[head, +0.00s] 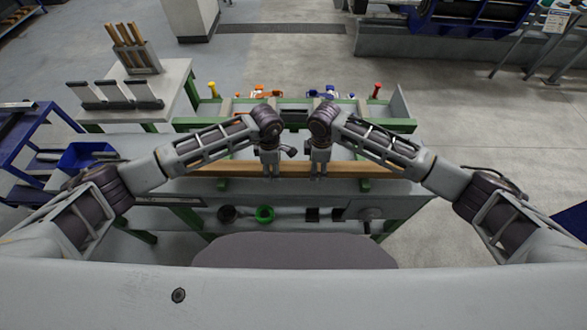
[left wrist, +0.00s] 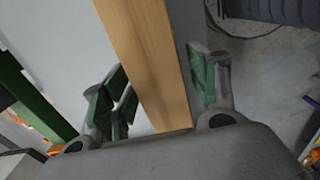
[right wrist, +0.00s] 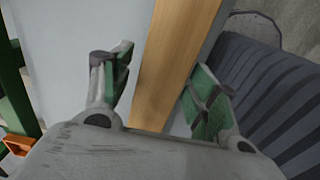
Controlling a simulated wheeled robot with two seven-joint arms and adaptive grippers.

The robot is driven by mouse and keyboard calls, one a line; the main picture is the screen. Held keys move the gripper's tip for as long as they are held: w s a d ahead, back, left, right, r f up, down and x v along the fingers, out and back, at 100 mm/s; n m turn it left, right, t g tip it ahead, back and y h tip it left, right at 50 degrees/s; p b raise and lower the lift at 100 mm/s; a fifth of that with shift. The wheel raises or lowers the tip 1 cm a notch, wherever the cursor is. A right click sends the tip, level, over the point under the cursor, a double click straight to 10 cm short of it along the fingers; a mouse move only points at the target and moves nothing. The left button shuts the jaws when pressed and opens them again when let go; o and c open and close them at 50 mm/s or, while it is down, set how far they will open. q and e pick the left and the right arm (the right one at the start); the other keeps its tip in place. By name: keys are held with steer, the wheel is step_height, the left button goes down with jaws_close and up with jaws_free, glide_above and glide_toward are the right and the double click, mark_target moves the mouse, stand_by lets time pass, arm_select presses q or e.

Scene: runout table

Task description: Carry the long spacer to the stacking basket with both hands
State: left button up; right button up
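The long spacer (head: 350,171) is a long, light wooden bar lying left to right along the near side of the runout table (head: 385,203). My left gripper (head: 270,175) is over its middle. In the left wrist view the bar (left wrist: 150,60) runs between the open fingers, with gaps beside it. My right gripper (head: 320,174) is close to the right of the left one. In the right wrist view its open fingers stand either side of the bar (right wrist: 172,65), the right finger very near its edge. I cannot tell for sure which container is the stacking basket.
A pale side table (head: 170,85) at left holds a grey slotted rack (head: 115,97) and a block with wooden sticks (head: 138,57). A blue bin (head: 85,156) sits on a blue trolley. Orange and blue clamps (head: 262,91) lie at the table's far side.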

arm_select(q)
jaws_close()
arm_select(e)
jaws_close()
arm_select(q)
steer(key=shift+r, duration=0.2)
arm_select(e)
steer(key=shift+w+r, duration=0.1)
steer(key=shift+r, duration=0.05)
arm_select(q)
steer(key=shift+r, duration=0.1)
arm_select(e)
steer(key=shift+r, duration=0.1)
